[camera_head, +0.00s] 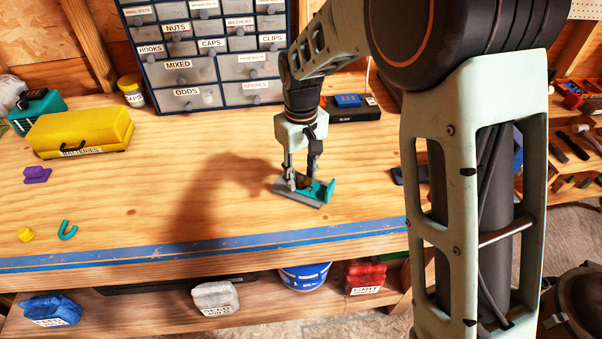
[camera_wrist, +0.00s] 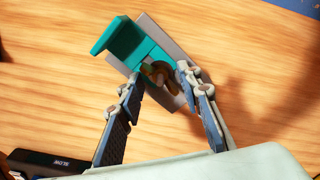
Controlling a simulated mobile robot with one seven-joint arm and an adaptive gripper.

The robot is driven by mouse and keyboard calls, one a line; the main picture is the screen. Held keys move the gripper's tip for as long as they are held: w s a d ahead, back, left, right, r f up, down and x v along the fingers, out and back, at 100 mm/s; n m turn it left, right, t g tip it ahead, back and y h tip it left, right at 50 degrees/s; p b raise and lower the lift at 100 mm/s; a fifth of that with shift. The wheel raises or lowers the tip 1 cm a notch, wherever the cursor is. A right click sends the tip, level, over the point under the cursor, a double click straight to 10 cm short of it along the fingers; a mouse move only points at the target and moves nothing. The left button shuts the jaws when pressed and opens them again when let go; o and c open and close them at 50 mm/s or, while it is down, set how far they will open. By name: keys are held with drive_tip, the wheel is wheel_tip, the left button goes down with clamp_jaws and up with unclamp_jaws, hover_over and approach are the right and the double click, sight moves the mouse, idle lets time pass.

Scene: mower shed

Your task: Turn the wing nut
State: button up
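A brown wing nut (camera_wrist: 159,74) sits on a small fixture with a grey base plate (camera_head: 297,197) and a teal bracket (camera_head: 322,190) with an upright end. The fixture lies on the wooden bench; the wrist view shows its teal bracket (camera_wrist: 125,42) too. My gripper (camera_head: 298,181) points down over the fixture. In the wrist view the two fingertips of my gripper (camera_wrist: 160,76) are apart, one on each side of the wing nut. I see no clear contact between the fingertips and the nut. In the head view the fingers partly hide the nut.
A labelled drawer cabinet (camera_head: 207,50) stands behind the fixture, with a dark device (camera_head: 352,107) to its right. A yellow case (camera_head: 80,132), a purple piece (camera_head: 37,174) and a teal hook (camera_head: 67,231) lie at left. The bench between is clear up to the blue-taped front edge.

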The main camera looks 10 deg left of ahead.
drive_tip(key=shift+f, duration=0.2)
drive_tip(key=shift+c, duration=0.6)
clamp_jaws()
drive_tip(key=shift+m, duration=0.3)
drive_tip(key=m+b, duration=0.1)
drive_tip(key=m, duration=0.3)
drive_tip(key=shift+m, duration=2.2)
drive_tip(key=shift+r, duration=0.1)
